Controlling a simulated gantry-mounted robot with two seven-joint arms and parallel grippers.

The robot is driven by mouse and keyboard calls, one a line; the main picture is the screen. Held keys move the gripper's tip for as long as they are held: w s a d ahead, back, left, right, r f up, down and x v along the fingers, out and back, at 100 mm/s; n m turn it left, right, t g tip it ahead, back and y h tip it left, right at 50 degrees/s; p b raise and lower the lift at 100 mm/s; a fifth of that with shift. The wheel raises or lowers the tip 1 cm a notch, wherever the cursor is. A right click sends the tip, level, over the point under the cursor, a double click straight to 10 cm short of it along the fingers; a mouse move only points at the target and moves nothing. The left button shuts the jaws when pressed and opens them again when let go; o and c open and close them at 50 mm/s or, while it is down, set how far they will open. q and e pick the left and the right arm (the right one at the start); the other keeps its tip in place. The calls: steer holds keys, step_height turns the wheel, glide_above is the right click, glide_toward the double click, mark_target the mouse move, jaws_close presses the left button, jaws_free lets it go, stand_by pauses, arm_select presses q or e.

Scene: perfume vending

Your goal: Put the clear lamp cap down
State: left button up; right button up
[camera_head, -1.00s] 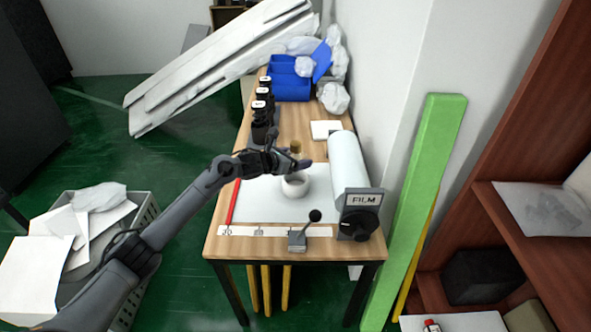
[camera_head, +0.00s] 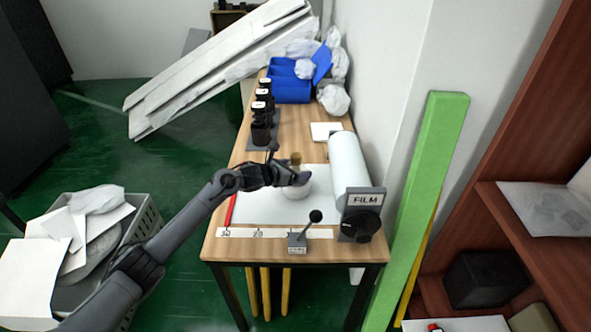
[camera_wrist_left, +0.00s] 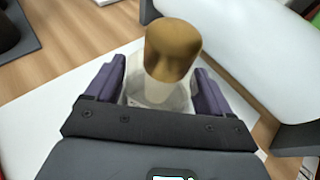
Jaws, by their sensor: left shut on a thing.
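My left gripper (camera_head: 298,173) is shut on the clear lamp cap (camera_wrist_left: 160,92), a see-through piece with a brown-gold top (camera_wrist_left: 172,48). In the left wrist view the clear part sits between the two purple fingers. In the head view the brown top (camera_head: 296,158) stands upright above the fingers. I cannot tell whether the lamp cap touches the cup. My right gripper is not in view.
The film roll (camera_head: 346,163) with its FILM dispenser (camera_head: 361,213) stands right of the gripper. A small lever (camera_head: 298,242) stands in front. A red strip (camera_head: 231,207) lies left. Black bottles (camera_head: 261,125) and a blue bin (camera_head: 290,88) stand farther back.

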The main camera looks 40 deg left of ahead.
arm_select(q)
steer(key=shift+f, duration=0.2)
steer(key=o, duration=1)
steer(key=shift+r, duration=0.1)
steer(key=shift+r+p, duration=0.6)
steer(key=shift+r, duration=0.05)
steer(key=shift+f+p+v, duration=0.2)
steer(key=shift+p+v, duration=1.35)
steer(key=shift+v, duration=4.4)
steer(key=shift+s, duration=0.1)
